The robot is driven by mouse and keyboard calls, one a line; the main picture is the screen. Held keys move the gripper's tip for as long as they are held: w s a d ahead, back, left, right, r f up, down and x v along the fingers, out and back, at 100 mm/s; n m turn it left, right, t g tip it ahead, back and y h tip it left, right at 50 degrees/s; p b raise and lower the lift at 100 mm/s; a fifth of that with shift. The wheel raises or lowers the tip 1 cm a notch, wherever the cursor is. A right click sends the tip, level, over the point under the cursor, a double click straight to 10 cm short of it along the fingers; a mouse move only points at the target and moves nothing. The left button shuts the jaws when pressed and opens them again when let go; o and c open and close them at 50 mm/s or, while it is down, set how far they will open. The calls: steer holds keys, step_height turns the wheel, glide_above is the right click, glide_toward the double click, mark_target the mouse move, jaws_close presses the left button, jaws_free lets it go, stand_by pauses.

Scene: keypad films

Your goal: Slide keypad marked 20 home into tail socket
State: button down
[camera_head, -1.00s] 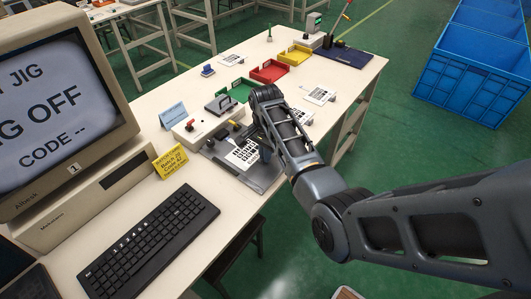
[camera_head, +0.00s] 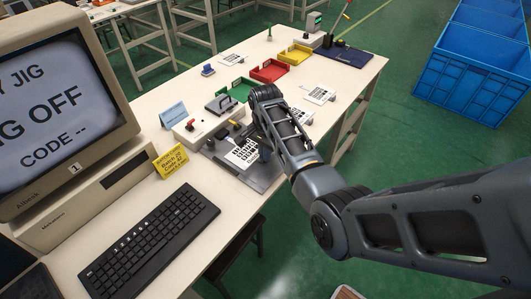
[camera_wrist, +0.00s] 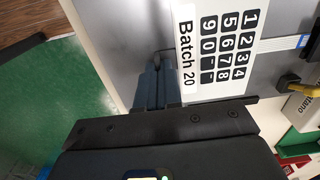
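The keypad film marked "Batch 20" (camera_wrist: 218,48) is white with black number keys. It lies over the grey metal plate of the jig (camera_head: 265,178) in the head view, where the film (camera_head: 242,154) also shows. Its pale tail (camera_wrist: 280,43) runs right in the wrist view to a blue tip beside a black part, probably the tail socket (camera_wrist: 314,46), cut by the frame edge. I cannot tell whether the tip is inside. My gripper (camera_wrist: 157,80) has its fingers close together at the film's label-side edge and appears shut on it; the contact is partly hidden.
A jig box with a red lever (camera_head: 191,125) stands behind the plate. Green (camera_head: 238,88), red (camera_head: 269,71) and yellow (camera_head: 295,55) trays line the bench, with other keypad films (camera_head: 320,94) nearby. A keyboard (camera_head: 150,240) and monitor (camera_head: 62,100) stand at left.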

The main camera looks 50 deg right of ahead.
steer(key=shift+w+b, duration=0.7)
steer(key=shift+w, duration=0.5)
steer(key=c, duration=1.2)
jaws_free()
step_height(320, 180, up, 8)
steer(key=shift+f, duration=0.1)
steer(key=shift+s, duration=0.1)
